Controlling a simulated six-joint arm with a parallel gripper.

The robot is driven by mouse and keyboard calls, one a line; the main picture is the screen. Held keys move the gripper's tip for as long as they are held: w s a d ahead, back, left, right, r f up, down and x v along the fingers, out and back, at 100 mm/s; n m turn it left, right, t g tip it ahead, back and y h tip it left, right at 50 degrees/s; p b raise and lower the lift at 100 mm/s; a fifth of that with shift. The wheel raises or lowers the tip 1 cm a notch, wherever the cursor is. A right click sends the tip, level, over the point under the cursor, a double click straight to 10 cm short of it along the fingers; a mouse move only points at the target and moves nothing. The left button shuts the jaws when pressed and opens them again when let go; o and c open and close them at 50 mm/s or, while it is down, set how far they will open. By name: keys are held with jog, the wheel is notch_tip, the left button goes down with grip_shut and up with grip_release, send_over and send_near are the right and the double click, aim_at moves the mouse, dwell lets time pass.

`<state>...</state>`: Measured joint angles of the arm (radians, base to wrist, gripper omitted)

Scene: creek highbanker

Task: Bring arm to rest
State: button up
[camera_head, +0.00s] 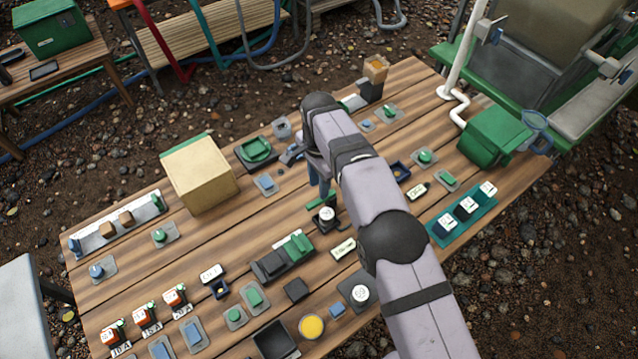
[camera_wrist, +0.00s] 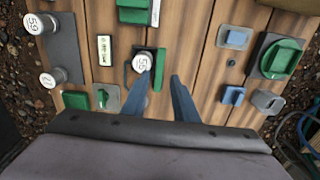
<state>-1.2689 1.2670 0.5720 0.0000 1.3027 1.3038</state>
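My arm reaches from the lower right over the wooden table (camera_head: 120,285) in the head view. My gripper (camera_head: 322,192) points down above the middle of the table. In the wrist view my gripper (camera_wrist: 161,76) shows two blue fingers spread apart, with nothing clearly held between them. Beyond the fingertips are a round white-topped piece marked 55 (camera_wrist: 141,62) and an upright green bar (camera_wrist: 159,68). The white-topped piece also shows in the head view (camera_head: 327,213), just below the gripper. I cannot tell whether the fingertips touch anything.
A tan box (camera_head: 200,175) stands at the left back. A green box (camera_head: 494,136) and a white pipe (camera_head: 459,107) are at the right back.

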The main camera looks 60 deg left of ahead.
jog(key=shift+r, duration=0.6)
